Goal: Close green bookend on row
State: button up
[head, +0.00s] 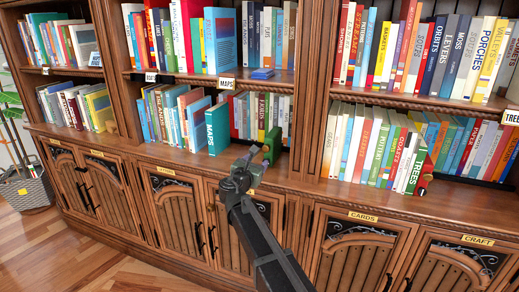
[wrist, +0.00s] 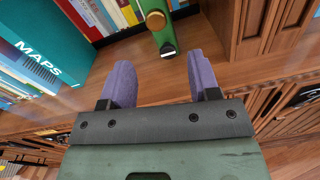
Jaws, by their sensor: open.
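The green bookend (head: 272,145) stands on the lower middle shelf, at the right end of a row of books (head: 262,113). In the wrist view the bookend (wrist: 167,38) has a brass knob (wrist: 155,20) on its near side. The row's books (wrist: 100,14) show to its left, and I cannot tell whether they touch it. My gripper (wrist: 162,70) is open, its two purple fingers apart and empty. The bookend's near end lies just beyond and between the fingertips. In the head view my gripper (head: 254,160) is at the shelf's front edge, just before the bookend.
A teal MAPS book (head: 218,129) stands left of the row, near my left finger in the wrist view (wrist: 45,55). A wooden upright (head: 308,100) rises right of the bookend. Another row with a TREES book (head: 416,172) fills the right bay. Cabinet doors lie below.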

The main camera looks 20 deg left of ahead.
aim_at(265, 149)
jog(key=w, duration=0.3)
jog(key=w+n, duration=0.1)
jog(key=w, duration=0.3)
jog(key=w+n+y, duration=0.1)
jog(key=w, duration=0.3)
jog(key=shift+a+r, duration=0.1)
jog(key=shift+r, duration=0.2)
jog(key=shift+s, duration=0.1)
grip_shut()
